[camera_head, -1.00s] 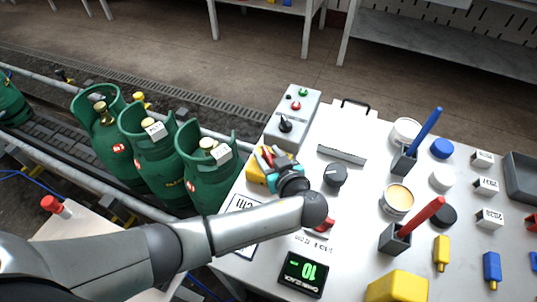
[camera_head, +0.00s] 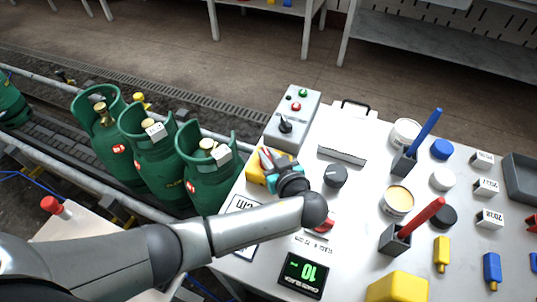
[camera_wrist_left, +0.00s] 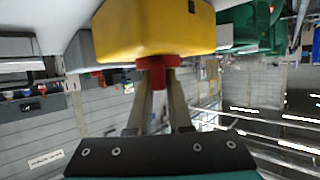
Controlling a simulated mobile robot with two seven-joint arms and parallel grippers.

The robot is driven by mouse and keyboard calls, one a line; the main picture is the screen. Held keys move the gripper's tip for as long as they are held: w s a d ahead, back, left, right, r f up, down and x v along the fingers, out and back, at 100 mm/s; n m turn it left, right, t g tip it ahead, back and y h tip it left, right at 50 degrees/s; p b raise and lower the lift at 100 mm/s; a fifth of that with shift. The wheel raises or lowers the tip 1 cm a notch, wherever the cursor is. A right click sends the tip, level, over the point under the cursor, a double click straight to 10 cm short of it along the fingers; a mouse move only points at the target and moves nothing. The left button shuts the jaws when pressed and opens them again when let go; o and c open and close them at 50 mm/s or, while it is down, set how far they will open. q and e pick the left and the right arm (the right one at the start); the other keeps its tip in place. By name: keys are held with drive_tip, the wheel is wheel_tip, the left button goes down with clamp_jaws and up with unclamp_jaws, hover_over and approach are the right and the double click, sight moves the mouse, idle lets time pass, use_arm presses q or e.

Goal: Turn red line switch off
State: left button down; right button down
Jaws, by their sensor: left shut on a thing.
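A yellow switch box (camera_head: 255,173) with a red knob sits at the left edge of the table, largely behind my gripper in the head view. The wrist view shows the yellow box (camera_wrist_left: 150,28) large at the top, with the red knob (camera_wrist_left: 158,63) on its near face. My left gripper (camera_head: 268,160) is at the box. In the wrist view its fingers (camera_wrist_left: 158,80) reach up to the red knob and are shut on it. The knob's exact setting cannot be read. My right gripper is in neither view.
A grey control box (camera_head: 293,115) with buttons and a black knob stands just behind. A black round dial (camera_head: 335,176) and a digital scale display (camera_head: 303,274) are on the table. Green gas cylinders (camera_head: 205,168) stand on the conveyor at left.

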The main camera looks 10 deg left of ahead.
use_arm(q)
drive_tip(key=shift+s+f+m, duration=0.1)
drive_tip(key=shift+m, duration=0.2)
drive_tip(key=shift+a+m+t+h, duration=0.1)
drive_tip(key=shift+m+t+h, duration=0.5)
drive_tip(key=shift+m+h, duration=0.45)
drive_tip(key=m+t+h, duration=0.1)
drive_tip(key=m+h, duration=0.2)
drive_tip(key=h, duration=0.1)
drive_tip(key=shift+a, duration=0.1)
drive_tip(key=m+h+p, duration=0.1)
drive_tip(key=m+h, duration=0.2)
drive_tip(key=shift+r, duration=0.2)
drive_tip(key=m+h+p, duration=0.1)
drive_tip(key=m+h, duration=0.1)
drive_tip(key=m+g+h+p, duration=0.1)
drive_tip(key=h, duration=0.1)
drive_tip(key=shift+w+r+m+p, duration=0.1)
drive_tip(key=shift+w+m+p, duration=0.1)
drive_tip(key=shift+m+p, duration=0.15)
drive_tip(key=m+g+h, duration=0.2)
drive_tip(key=shift+h+p, duration=0.35)
drive_tip(key=shift+p, duration=0.05)
drive_tip(key=shift+f+m+g+h, duration=0.2)
drive_tip(key=shift+m+g+h, duration=1.05)
drive_tip(key=shift+m, duration=0.45)
drive_tip(key=shift+s+g, duration=0.15)
drive_tip(key=shift+g, duration=0.2)
